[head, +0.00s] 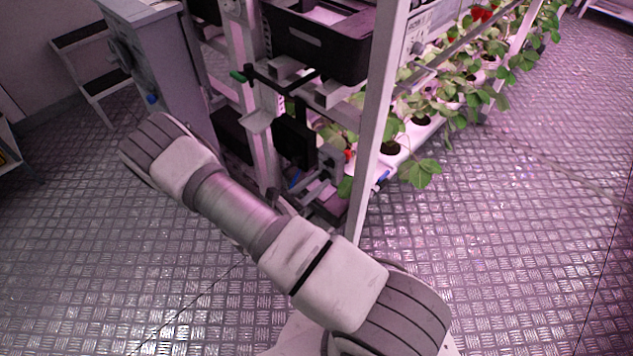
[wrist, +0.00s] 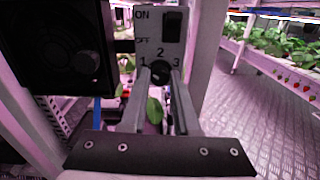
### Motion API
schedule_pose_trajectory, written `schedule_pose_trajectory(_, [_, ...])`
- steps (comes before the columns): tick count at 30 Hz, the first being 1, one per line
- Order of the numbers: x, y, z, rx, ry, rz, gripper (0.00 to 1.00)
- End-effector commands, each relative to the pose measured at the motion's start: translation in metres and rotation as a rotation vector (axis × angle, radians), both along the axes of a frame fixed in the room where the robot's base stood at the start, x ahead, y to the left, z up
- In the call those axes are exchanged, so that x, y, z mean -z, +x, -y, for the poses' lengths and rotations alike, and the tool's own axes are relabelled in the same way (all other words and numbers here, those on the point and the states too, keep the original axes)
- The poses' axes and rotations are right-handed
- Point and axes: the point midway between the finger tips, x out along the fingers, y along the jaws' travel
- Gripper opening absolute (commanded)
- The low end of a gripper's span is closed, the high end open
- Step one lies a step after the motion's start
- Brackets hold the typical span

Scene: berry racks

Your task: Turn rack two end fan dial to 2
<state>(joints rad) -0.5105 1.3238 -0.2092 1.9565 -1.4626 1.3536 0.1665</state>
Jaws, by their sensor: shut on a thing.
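The fan dial (wrist: 160,73) is a dark round knob on a pale panel (wrist: 147,48) in the wrist view. The numbers 1, 2 and 3 are printed around it, with 2 at the top. My gripper (wrist: 160,76) is shut on the dial, one grey finger on each side of it. I cannot make out which number the knob points to, as it is dark and partly covered by the fingers. In the head view I cannot make out the gripper or its contact with the dial.
A dark switch (wrist: 173,21) marked ON and OFF sits above the dial. A black box with a round knob (wrist: 88,64) is close on the left. In the head view, the rack post (head: 376,120) stands beside strawberry plants (head: 425,125). Metal floor (head: 520,240) is open at right.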

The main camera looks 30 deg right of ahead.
Motion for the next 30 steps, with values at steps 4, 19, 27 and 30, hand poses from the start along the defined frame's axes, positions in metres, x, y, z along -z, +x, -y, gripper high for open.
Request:
schedule_pose_trajectory(4, [0.0004, 0.0002, -0.0007, -0.001, 0.010, 0.028, 0.00])
schedule_pose_trajectory(19, [0.0004, 0.0000, -0.0010, -0.004, 0.136, 0.373, 0.00])
schedule_pose_trajectory(27, [0.0002, 0.0000, -0.0010, -0.004, 0.223, 0.611, 0.00])
schedule_pose_trajectory(30, [0.0006, -0.0003, -0.0009, -0.002, 0.253, 0.690, 0.00])
